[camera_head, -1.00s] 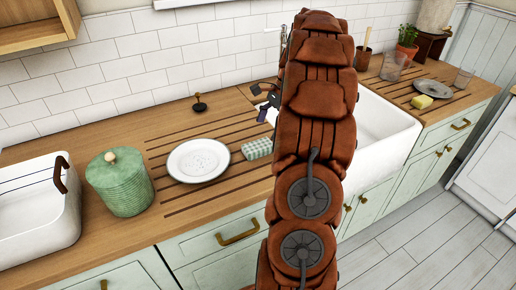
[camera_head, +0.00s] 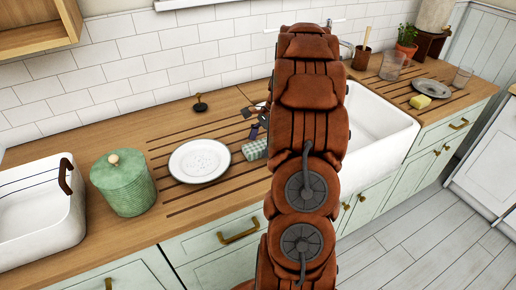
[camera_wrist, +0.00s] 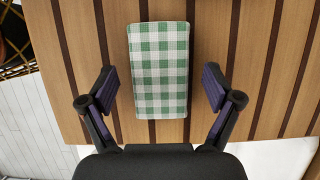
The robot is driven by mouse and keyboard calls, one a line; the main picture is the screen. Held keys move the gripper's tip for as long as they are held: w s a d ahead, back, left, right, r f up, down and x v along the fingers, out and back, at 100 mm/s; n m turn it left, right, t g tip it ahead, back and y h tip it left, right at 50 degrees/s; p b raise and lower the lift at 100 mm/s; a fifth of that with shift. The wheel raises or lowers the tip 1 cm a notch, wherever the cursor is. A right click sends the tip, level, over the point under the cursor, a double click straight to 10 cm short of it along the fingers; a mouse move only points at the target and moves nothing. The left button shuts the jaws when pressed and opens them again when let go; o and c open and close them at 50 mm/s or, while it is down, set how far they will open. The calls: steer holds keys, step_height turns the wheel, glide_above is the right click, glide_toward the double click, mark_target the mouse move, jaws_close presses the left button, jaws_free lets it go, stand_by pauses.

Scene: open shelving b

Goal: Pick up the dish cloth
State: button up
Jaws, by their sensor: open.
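The dish cloth (camera_wrist: 159,70) is a folded green and white checked bundle lying on the grooved wooden counter. In the head view the dish cloth (camera_head: 254,149) sits right of the white plate, partly hidden by my arm. My gripper (camera_wrist: 160,88) is open in the wrist view, with one finger on each side of the cloth and a gap on both sides. In the head view my gripper (camera_head: 257,122) shows only in part beside my arm, close to the cloth.
A white plate (camera_head: 199,161) and a green lidded canister (camera_head: 123,183) stand left of the cloth. A white basin (camera_head: 40,205) is at far left. The sink (camera_head: 378,133) is to the right. A dark stopper-like item (camera_head: 200,104) stands near the wall.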

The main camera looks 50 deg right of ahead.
steer(key=shift+f, duration=0.25)
stand_by(0.5)
steer(key=shift+c, duration=0.2)
steer(key=c, duration=1.1)
steer(key=shift+r+b, duration=0.65)
steer(key=shift+r, duration=0.9)
steer(key=s+b, duration=0.1)
steer(key=s, duration=0.4)
steer(key=s+r+b, duration=0.1)
steer(key=s, duration=0.4)
steer(key=s+r+b, duration=0.1)
steer(key=s+b, duration=0.1)
steer(key=s, duration=0.4)
steer(key=shift+r, duration=0.2)
